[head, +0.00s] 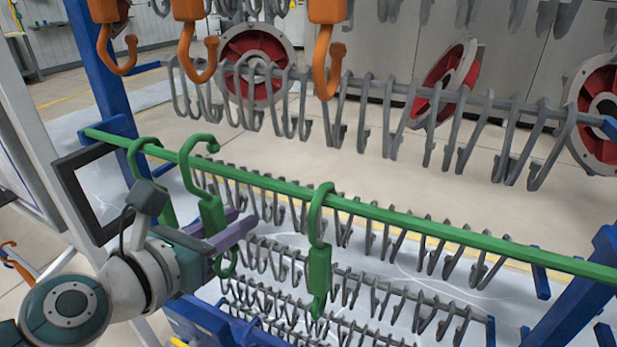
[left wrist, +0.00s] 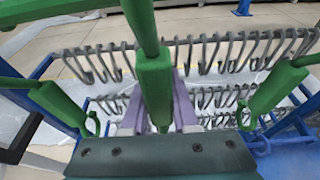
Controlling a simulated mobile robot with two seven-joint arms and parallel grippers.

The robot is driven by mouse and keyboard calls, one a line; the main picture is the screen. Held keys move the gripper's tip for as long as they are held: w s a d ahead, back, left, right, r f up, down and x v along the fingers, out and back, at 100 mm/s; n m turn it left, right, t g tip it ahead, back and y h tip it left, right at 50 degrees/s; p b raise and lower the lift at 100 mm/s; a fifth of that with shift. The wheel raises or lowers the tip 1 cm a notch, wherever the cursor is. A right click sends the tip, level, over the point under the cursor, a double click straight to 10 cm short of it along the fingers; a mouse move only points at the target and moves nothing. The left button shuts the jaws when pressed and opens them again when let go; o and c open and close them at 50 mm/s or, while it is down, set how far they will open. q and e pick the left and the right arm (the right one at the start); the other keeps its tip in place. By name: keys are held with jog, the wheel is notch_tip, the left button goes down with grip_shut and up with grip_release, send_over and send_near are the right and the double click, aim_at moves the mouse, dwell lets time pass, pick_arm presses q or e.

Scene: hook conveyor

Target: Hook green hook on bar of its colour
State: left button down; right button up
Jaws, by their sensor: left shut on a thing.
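A long green bar (head: 440,229) slopes down across the head view from left to right. My left gripper (head: 235,232), with purple fingers, is shut on the body of a green hook (head: 211,213). The held hook stands upright at the bar, its curved top higher than the bar and its tip above it in the picture. I cannot tell whether it rests on the bar. In the left wrist view, the held hook's body (left wrist: 154,82) is between the purple fingers. My right gripper is not in view.
One green hook (head: 163,205) hangs left of the held one, another (head: 319,268) to the right, both on the bar. Orange hooks (head: 327,60) hang above. Grey hook rows (head: 390,120) lie behind and below. A blue post (head: 95,60) stands at left.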

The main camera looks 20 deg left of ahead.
pick_arm(q)
jog(key=w+f+b, duration=0.2)
jog(key=f+b, duration=0.1)
jog(key=shift+f, duration=0.1)
dwell(0.3)
dwell(0.4)
jog(key=c, duration=0.6)
grip_release()
